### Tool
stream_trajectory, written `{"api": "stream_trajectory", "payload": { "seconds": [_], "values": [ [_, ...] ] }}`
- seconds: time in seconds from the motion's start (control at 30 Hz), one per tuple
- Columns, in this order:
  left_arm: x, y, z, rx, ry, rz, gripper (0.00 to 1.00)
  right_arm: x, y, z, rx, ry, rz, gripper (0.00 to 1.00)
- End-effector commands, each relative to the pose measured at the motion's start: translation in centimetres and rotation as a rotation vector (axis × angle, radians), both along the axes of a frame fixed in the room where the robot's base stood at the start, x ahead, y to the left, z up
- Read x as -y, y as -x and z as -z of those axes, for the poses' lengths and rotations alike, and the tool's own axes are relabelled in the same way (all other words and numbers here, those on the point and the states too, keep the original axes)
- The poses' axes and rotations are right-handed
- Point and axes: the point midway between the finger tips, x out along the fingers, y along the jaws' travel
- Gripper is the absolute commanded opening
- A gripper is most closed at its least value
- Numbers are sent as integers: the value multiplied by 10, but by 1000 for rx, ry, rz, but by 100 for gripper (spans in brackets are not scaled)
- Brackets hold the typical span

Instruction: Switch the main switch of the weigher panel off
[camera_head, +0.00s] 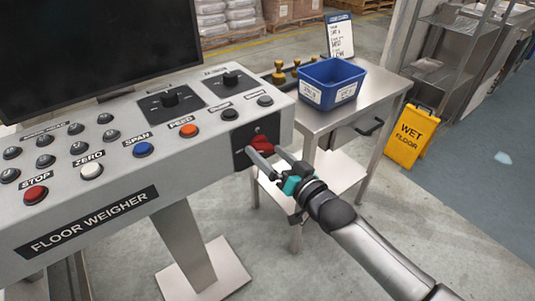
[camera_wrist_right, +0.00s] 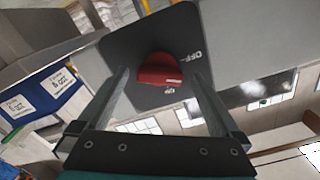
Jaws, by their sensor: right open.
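The weigher panel (camera_head: 110,205) is a light grey sloped console labelled "FLOOR WEIGHER". Its main switch (camera_head: 260,144) is a red knob on a black plate at the panel's right end. In the right wrist view the red knob (camera_wrist_right: 160,72) sits on its dark plate (camera_wrist_right: 125,42), with "OFF" lettering to its right. My right gripper (camera_head: 262,157) is open at the switch, with one finger on either side of the knob in the wrist view. I cannot tell whether the fingers touch it. My left gripper is not in view.
A steel table (camera_head: 318,118) with a blue bin (camera_head: 331,83) stands just right of the panel. A yellow wet-floor sign (camera_head: 412,136) stands farther right. The panel top carries several buttons and two black rotary knobs.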

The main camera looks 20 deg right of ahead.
Motion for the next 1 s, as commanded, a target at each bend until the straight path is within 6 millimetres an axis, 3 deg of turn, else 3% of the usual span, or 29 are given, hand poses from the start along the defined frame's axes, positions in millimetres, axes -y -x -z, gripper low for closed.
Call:
{"api": "stream_trajectory", "payload": {
  "seconds": [0.43,1.0],
  "values": [
    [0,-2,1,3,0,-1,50,-3,-7,0,0,1,0,100],
    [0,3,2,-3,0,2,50,-2,-7,0,0,1,0,36]
  ]
}}
